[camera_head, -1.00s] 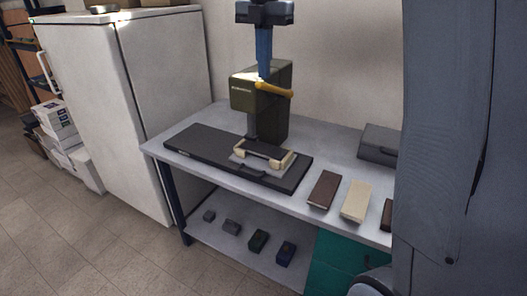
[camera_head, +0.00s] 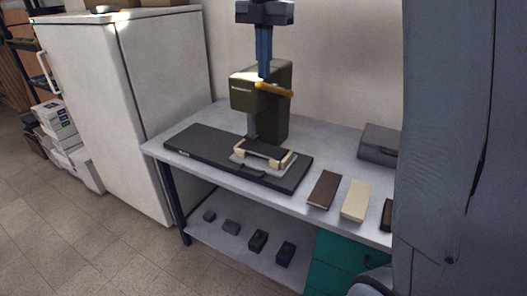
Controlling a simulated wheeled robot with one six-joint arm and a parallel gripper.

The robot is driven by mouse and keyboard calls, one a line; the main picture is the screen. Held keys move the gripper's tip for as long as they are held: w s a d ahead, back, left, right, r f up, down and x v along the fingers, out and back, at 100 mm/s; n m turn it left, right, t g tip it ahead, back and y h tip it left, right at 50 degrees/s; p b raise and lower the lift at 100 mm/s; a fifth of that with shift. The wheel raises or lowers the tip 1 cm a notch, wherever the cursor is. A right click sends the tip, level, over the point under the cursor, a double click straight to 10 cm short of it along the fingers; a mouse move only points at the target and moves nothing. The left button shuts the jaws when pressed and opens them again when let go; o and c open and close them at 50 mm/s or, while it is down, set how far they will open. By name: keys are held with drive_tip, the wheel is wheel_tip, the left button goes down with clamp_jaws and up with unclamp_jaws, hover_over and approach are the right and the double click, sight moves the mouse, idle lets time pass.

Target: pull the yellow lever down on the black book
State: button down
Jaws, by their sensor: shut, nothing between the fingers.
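A dark green press (camera_head: 276,108) stands on a black base (camera_head: 208,150) on the grey table. Its yellow lever (camera_head: 276,89) sticks out at the upper front, pointing right. A black book (camera_head: 265,148) lies in a cream holder (camera_head: 243,159) on the base, below the press head. My gripper (camera_head: 264,75) points down from above, with its blue fingers shut and empty. Its tips are at the lever, in front of the press; I cannot tell whether they touch it.
A brown book (camera_head: 324,189), a cream book (camera_head: 356,200) and a partly hidden dark one (camera_head: 387,215) lie on the table's right. A grey box (camera_head: 379,147) is behind them. A white fridge (camera_head: 108,105) stands left. Several small blocks (camera_head: 258,240) sit on the lower shelf.

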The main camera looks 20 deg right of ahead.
sight(262, 83)
drive_tip(key=shift+f, duration=0.25)
drive_tip(key=shift+f, duration=0.35)
drive_tip(key=shift+f+b, duration=0.1)
drive_tip(key=shift+b, duration=0.2)
drive_tip(key=shift+s+a+f+b, duration=0.2)
drive_tip(key=shift+f+b, duration=0.1)
drive_tip(key=shift+f, duration=0.45)
drive_tip(key=shift+s+a+f+b, duration=0.15)
drive_tip(key=shift+f+b, duration=0.15)
drive_tip(key=shift+f, duration=0.4)
drive_tip(key=shift+s+a+f+b, duration=0.15)
drive_tip(key=shift+f+b, duration=0.4)
drive_tip(key=shift+f, duration=0.8)
